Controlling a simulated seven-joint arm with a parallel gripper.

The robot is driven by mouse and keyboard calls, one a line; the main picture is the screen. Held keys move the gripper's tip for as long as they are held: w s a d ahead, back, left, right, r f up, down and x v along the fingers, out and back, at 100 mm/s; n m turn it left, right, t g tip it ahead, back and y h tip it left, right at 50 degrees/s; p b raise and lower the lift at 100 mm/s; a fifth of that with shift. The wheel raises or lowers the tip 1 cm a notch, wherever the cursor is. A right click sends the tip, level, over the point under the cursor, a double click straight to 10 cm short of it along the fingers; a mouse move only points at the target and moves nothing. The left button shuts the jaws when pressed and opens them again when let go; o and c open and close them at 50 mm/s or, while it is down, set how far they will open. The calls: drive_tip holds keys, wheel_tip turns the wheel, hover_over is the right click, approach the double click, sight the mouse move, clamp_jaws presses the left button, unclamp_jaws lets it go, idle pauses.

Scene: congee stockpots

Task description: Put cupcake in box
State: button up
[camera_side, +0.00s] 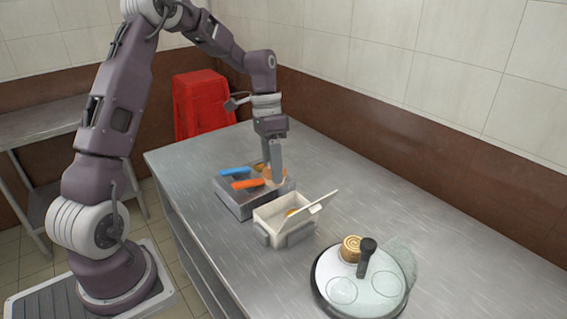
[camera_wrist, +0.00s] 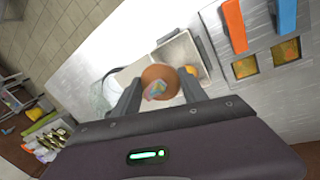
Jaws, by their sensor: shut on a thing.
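In the side view my gripper (camera_side: 274,178) is over the right part of the grey unit, just behind the box; the cupcake is mostly hidden there. The white box (camera_side: 270,228) stands on the table with its lid (camera_side: 318,203) tilted open to the right. A small orange thing (camera_side: 291,211) shows inside it. In the wrist view the box (camera_wrist: 178,50) is partly hidden behind the cupcake.
The grey unit (camera_side: 231,201) has a blue handle (camera_side: 235,170) and an orange handle (camera_side: 247,184). A round white plate (camera_side: 340,290) with a rolled pastry (camera_side: 351,247), black knob and clear cover stands front right. The table's far end is clear. A red stool (camera_side: 200,105) stands behind.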

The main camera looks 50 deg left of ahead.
drive_tip(key=shift+f, duration=5.7)
drive_tip(key=shift+f, duration=0.2)
drive_tip(key=o, duration=1.4)
drive_tip(key=shift+c, duration=1.2)
drive_tip(key=v, duration=0.5)
